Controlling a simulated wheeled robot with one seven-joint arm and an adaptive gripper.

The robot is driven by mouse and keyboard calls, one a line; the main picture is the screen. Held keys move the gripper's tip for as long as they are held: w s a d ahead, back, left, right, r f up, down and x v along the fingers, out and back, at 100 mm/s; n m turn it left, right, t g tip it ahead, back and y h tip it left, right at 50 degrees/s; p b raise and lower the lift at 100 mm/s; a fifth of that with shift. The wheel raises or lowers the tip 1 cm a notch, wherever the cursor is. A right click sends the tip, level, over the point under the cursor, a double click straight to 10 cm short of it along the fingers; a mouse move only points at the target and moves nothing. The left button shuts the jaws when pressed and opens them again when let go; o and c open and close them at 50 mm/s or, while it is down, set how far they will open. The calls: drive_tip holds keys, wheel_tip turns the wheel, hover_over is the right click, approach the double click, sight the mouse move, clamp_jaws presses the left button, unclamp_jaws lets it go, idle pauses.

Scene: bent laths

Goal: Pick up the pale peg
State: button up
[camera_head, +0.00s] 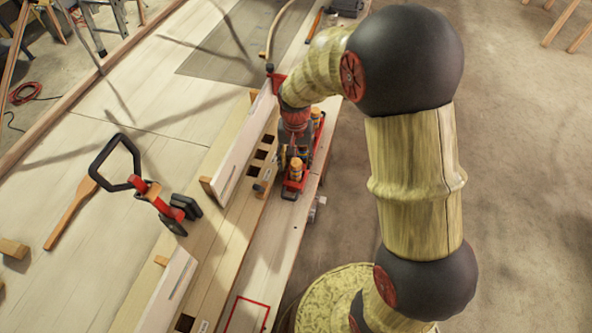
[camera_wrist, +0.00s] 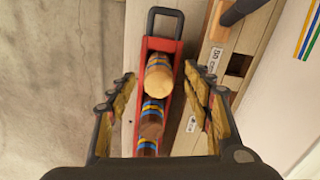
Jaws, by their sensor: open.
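The pale peg (camera_wrist: 158,80) stands in a narrow red carrier (camera_wrist: 165,46) in the wrist view, at the end nearest the dark handle. It has a light round top and coloured bands. Two darker brown banded pegs (camera_wrist: 151,120) stand behind it in the same row. My gripper (camera_wrist: 162,78) is open, with one finger left and one right of the row, apart from the pale peg. In the head view my gripper (camera_head: 292,150) is over the red carrier (camera_head: 292,188), and hides part of it.
A wooden beam with dark square slots (camera_head: 262,155) runs beside the carrier; a "50 cm" label (camera_wrist: 215,57) shows on it. A black-handled clamp (camera_head: 160,195) and a wooden spatula-like tool (camera_head: 72,210) lie on the bench. Open floor (camera_head: 510,200) lies right.

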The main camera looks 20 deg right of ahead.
wheel_tip(320, 180, down, 5)
drive_tip(key=shift+w+d+f+b, duration=0.15)
drive_tip(key=shift+b, duration=0.35)
drive_tip(key=c, duration=0.3)
drive_tip(key=c, duration=1)
